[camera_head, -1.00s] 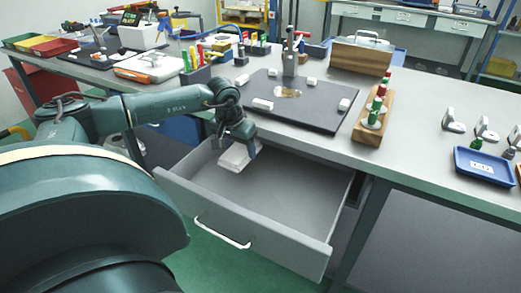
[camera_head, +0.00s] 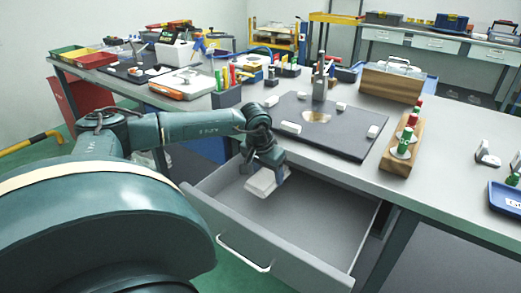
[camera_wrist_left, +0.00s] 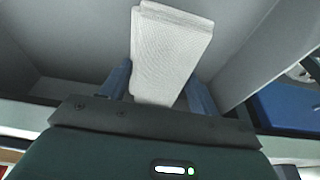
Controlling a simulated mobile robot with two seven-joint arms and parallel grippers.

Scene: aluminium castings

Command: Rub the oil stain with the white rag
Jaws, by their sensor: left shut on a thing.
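The white rag (camera_head: 262,182) is a folded cloth in the left part of the open drawer (camera_head: 325,215). My left gripper (camera_head: 270,172) reaches down into the drawer and is shut on the rag. In the left wrist view the rag (camera_wrist_left: 170,55) stands between the two blue fingers (camera_wrist_left: 160,88), with the drawer's grey inside behind it. The oil stain (camera_head: 317,117) is a brownish patch on the dark mat (camera_head: 345,143) on the bench above the drawer. My right gripper is not in view.
Small white blocks (camera_head: 291,127) lie around the stain, and a metal post (camera_head: 320,85) stands behind it. A wooden rack with green and red bottles (camera_head: 403,150) is to the right. A pen holder (camera_head: 227,95) is to the left. The rest of the drawer is empty.

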